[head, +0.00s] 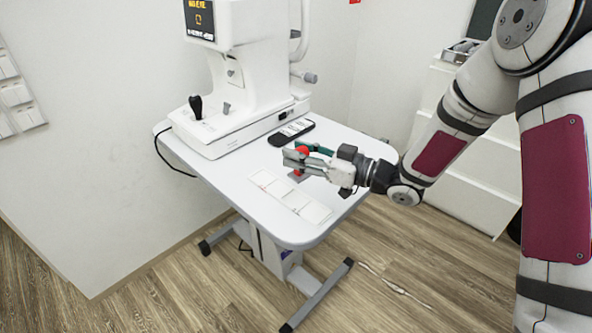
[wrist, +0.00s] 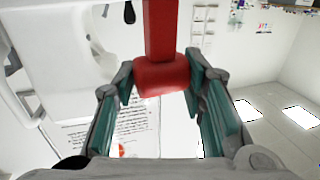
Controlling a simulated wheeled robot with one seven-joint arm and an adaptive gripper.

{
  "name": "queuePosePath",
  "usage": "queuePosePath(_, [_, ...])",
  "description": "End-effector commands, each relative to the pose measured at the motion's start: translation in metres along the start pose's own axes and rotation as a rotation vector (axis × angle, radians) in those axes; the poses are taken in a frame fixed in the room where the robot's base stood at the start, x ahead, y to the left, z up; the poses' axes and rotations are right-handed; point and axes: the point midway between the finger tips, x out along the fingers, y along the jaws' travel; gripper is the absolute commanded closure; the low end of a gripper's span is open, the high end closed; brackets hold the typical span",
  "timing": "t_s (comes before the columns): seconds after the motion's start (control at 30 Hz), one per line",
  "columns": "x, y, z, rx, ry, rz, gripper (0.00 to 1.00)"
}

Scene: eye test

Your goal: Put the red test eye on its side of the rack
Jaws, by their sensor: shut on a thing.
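The red test eye (wrist: 160,76) is between the teal finger pads of my gripper (wrist: 161,84) in the wrist view, with a red bar rising from its block. In the head view, my gripper (head: 300,158) is shut on it above the table, and red parts of the eye (head: 303,149) show around the fingers. A small red and grey piece shows just below the fingers; I cannot tell whether it touches the table. The flat white rack (head: 290,197) lies on the table in front of my gripper, with faint red marks near its left end.
A white eye-test machine (head: 240,115) with a black joystick (head: 196,106) stands at the back of the white table (head: 228,172). A dark phone-like device (head: 291,132) lies behind my gripper. The table's front left is clear. White drawers (head: 470,185) stand at the right.

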Motion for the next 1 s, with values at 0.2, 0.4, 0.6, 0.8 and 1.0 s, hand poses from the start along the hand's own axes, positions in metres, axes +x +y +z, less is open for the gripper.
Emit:
queuePosePath(0.2, [0.006, -0.01, 0.011, -0.001, 0.001, -0.092, 0.94])
queuePosePath(0.4, [0.006, -0.011, 0.014, 0.0, 0.002, -0.098, 0.94])
queuePosePath(0.6, [0.007, -0.011, 0.024, 0.001, 0.002, -0.097, 0.94])
queuePosePath(0.8, [0.007, -0.011, 0.037, 0.001, 0.002, -0.097, 0.94])
queuePosePath(1.0, [0.007, -0.011, 0.05, 0.001, 0.002, -0.097, 0.94])
